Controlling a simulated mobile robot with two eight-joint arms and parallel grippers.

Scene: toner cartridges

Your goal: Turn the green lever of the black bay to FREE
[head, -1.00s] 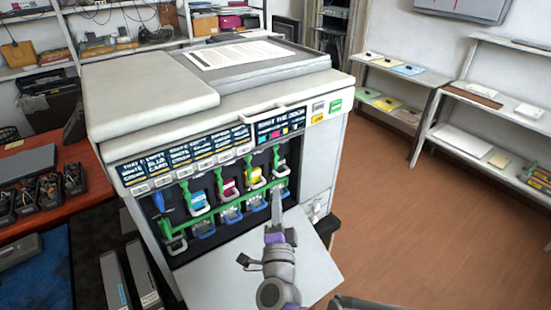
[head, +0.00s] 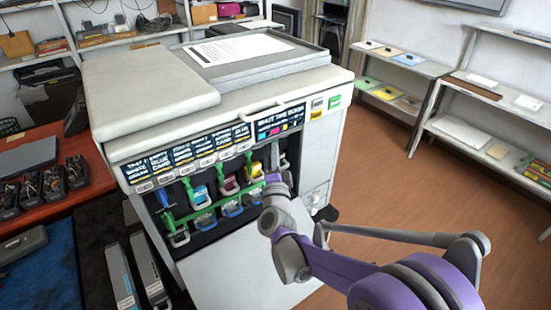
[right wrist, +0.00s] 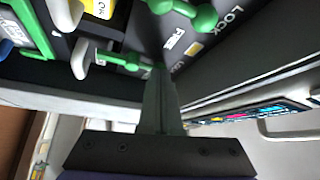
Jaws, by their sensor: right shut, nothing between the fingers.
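The black bay (head: 293,150) appears to be the rightmost in the row at the printer's open front, beside the yellow cartridge (head: 254,172). My right gripper (head: 275,150) is in front of it and hides its lever in the head view. In the right wrist view my right gripper (right wrist: 159,75) is shut and empty. A green lever (right wrist: 187,13) lies beyond the tips, next to FREE and LOCK lettering. Another green lever (right wrist: 122,59) lies left of the tips, its end close to them; I cannot tell whether they touch. My left gripper is out of view.
The white printer (head: 155,80) has a lowered front flap (head: 235,275) below the bays. A red table (head: 90,205) stands left. Shelves (head: 490,140) stand right, with open floor between.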

